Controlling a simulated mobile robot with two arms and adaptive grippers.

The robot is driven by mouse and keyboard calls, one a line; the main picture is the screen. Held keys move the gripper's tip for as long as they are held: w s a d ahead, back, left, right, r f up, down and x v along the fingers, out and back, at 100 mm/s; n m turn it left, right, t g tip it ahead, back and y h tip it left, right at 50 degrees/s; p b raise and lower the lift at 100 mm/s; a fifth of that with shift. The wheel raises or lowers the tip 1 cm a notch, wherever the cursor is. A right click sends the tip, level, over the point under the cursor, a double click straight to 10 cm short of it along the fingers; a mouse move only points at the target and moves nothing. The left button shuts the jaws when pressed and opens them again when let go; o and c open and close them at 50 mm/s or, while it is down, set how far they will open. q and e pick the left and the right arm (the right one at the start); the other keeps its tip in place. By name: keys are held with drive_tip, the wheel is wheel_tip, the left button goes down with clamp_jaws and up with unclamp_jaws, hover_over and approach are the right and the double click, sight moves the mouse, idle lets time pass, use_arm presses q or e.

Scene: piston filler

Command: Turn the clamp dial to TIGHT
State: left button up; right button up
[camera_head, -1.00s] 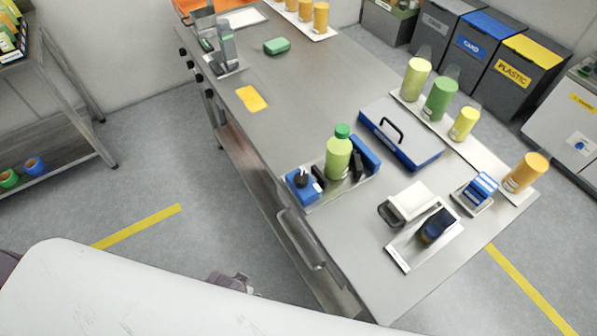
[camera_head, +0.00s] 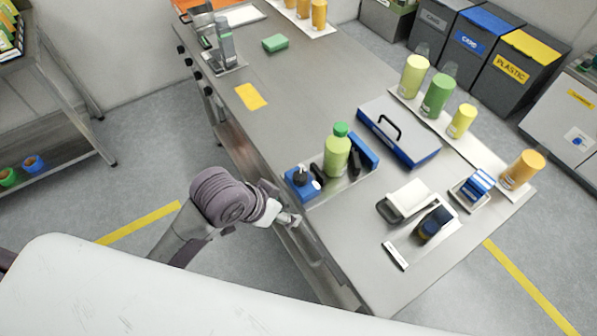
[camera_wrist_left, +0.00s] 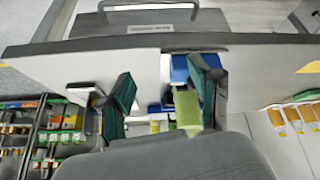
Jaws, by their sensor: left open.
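The clamp holds an upright green bottle (camera_head: 337,155) between dark jaws, with a blue block (camera_head: 365,150) on the right side. A black dial (camera_head: 300,177) sits on the blue block at the left end; its marking is too small to read. My left gripper (camera_head: 290,219) is at the bench's front edge, nearer to me than the dial and apart from it. In the left wrist view, its two fingers (camera_wrist_left: 165,95) are spread with nothing gripped. Beyond them the bottle (camera_wrist_left: 187,108) shows, partly hidden by a finger. My right gripper is not in view.
The grey bench (camera_head: 330,225) has a front rail below my gripper. A blue-grey case (camera_head: 400,130) stands behind the clamp. A white-handled device (camera_head: 408,198) and a dark round piece (camera_head: 434,222) are to the right. The bench left of the clamp is mostly clear.

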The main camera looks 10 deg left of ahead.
use_arm(q)
drive_tip(key=w+d+r+m, duration=0.2)
drive_tip(key=w+r, duration=0.1)
drive_tip(key=r, duration=0.2)
drive_tip(key=m+g, duration=0.1)
drive_tip(key=g, duration=0.1)
approach(300, 176)
drive_tip(key=p+x, duration=0.1)
drive_tip(key=x, duration=0.8)
drive_tip(key=shift+p, duration=0.3)
idle(0.3)
drive_tip(key=c, duration=1.1)
drive_tip(key=shift+c, duration=0.2)
